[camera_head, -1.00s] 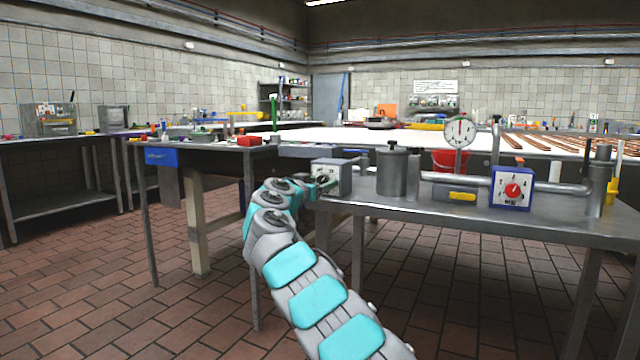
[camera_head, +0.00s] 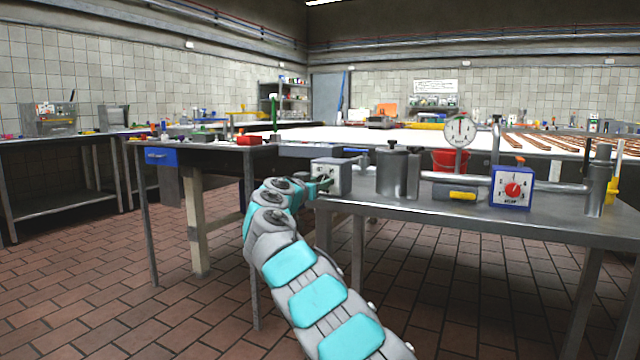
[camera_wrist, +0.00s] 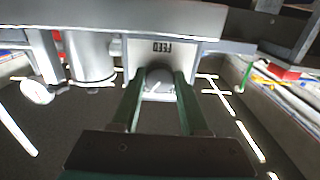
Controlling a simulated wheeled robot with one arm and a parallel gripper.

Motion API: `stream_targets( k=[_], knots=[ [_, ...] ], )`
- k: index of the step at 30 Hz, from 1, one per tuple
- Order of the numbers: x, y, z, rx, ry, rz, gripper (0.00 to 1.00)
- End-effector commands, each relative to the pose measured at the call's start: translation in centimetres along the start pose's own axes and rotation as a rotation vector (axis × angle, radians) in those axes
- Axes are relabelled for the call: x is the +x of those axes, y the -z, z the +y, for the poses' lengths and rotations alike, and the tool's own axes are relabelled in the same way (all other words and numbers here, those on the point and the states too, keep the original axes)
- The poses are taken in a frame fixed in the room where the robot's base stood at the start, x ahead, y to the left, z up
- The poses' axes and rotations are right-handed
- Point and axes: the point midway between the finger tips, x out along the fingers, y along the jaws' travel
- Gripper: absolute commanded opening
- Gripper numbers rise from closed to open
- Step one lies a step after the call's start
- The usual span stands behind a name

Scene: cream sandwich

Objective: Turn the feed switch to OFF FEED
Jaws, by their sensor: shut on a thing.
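The feed switch is a grey-white box (camera_head: 335,173) on the left end of the steel table, in front of my arm. In the wrist view its pale face (camera_wrist: 185,52) carries the word FEED, upside down. A round grey knob (camera_wrist: 158,82) with a lighter pointer bar sits below the word there. My gripper's two green fingers (camera_wrist: 157,90) stand on either side of the knob, shut on it. In the head view my gripper (camera_head: 325,185) is at the box's front and partly hides it. The OFF FEED mark cannot be read.
On the same steel table (camera_head: 430,208) stand a grey canister (camera_head: 391,174), a dial gauge (camera_head: 460,131), pipes and a blue-framed box with a red knob (camera_head: 512,188). A darker bench (camera_head: 215,155) is to the left. The tiled floor in front is clear.

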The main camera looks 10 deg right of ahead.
Motion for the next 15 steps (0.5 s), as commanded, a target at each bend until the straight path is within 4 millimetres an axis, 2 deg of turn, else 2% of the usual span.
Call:
stream_targets(
  k=[8,15],
  knots=[
    [-0.13,0.13,-0.06,-0.112,0.001,0.002,0.0],
    [-0.04,0.13,0.1,-0.316,-0.002,-0.001,0.0]
  ],
)
